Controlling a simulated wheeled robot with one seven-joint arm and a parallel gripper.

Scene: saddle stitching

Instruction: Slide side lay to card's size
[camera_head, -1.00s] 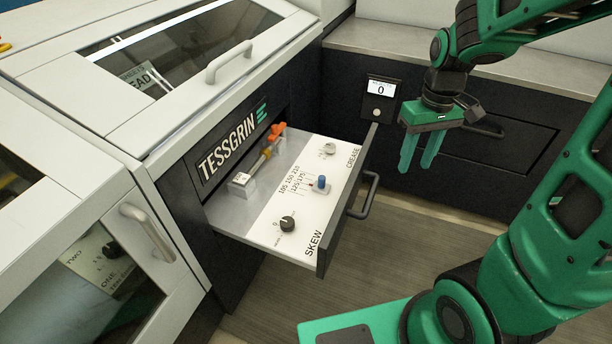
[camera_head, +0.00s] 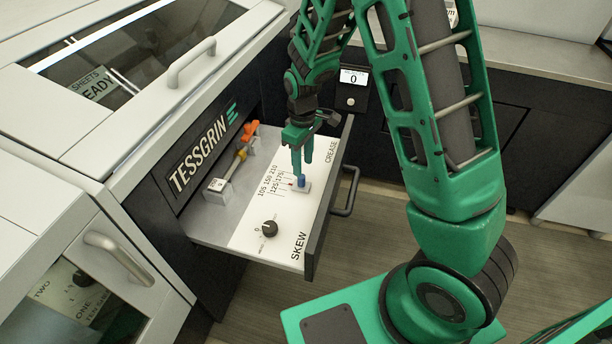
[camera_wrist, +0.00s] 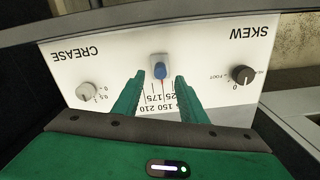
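The side lay appears to be the small slider with a blue knob (camera_head: 301,181) on the white panel of the pulled-out drawer. It stands by a printed scale (camera_head: 276,184) marked 105 to 210. In the wrist view the blue knob (camera_wrist: 160,71) has a red pointer towards the scale; I cannot tell its exact reading. My gripper (camera_head: 302,166) is open, pointing down just above the knob. In the wrist view its fingers (camera_wrist: 160,80) are spread, one on each side of the knob, with gaps visible. No card is clearly identifiable.
The drawer also holds a black SKEW dial (camera_head: 269,229) and a grey CREASE dial (camera_wrist: 86,91). A rod with an orange end (camera_head: 250,128) lies at the back. The drawer front has a handle (camera_head: 347,190). A small display (camera_head: 354,78) reads 0.

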